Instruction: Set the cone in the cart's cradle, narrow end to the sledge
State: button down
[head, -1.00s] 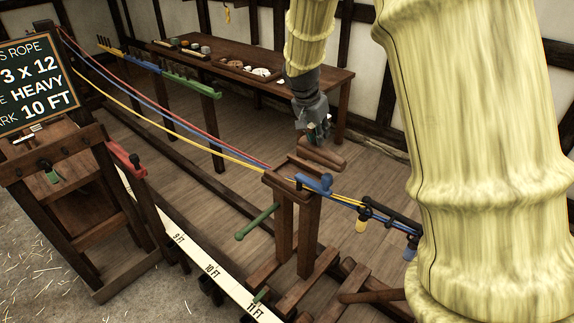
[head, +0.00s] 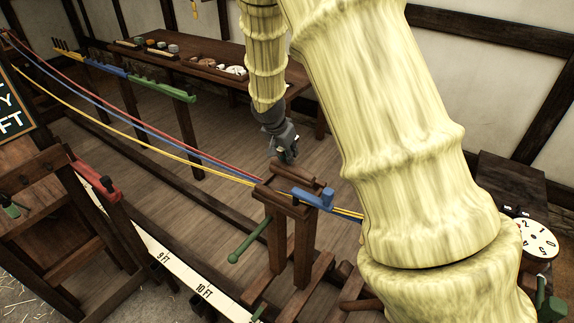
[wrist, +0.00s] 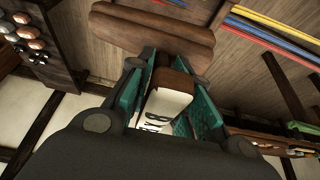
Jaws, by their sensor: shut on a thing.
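My gripper (head: 287,155) hangs just above and behind the top of a wooden post cart (head: 283,235). The cradle (head: 297,176), two dark wooden bars, sits on top of the cart. In the wrist view my gripper (wrist: 170,105) is shut on a brown piece with a white, black-lettered face, which I take for the cone (wrist: 168,98). Its taper and which way its narrow end points cannot be made out. The cradle's bars (wrist: 150,35) show beyond the fingertips; whether the piece touches them is unclear. I cannot pick out the sledge for certain.
Red, blue and yellow strands (head: 150,130) run from the left to the cart. A blue lever (head: 315,197) and green handle (head: 250,240) stick out from it. A long table (head: 200,65) with trays stands behind. A numbered white dial (head: 525,237) is at the right.

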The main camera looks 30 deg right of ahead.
aim_at(284, 162)
jog(key=shift+w+f, duration=0.8)
jog(key=shift+f, duration=0.25)
jog(key=shift+s+f+p, duration=0.5)
jog(key=shift+s, duration=0.15)
jog(key=shift+w+f+p, duration=0.2)
jog(key=shift+f, duration=0.55)
jog(key=shift+w+f+p, duration=0.15)
jog(key=shift+w+f, duration=0.05)
jog(key=shift+f, duration=0.5)
jog(key=shift+s+r, duration=0.15)
jog(key=shift+s, duration=0.1)
jog(key=shift+w+f, duration=0.1)
jog(key=shift+f, duration=0.1)
jog(key=c, duration=1.3)
grip_release()
jog(key=shift+r, duration=0.1)
jog(key=shift+a+r, duration=0.1)
jog(key=shift+r, duration=0.05)
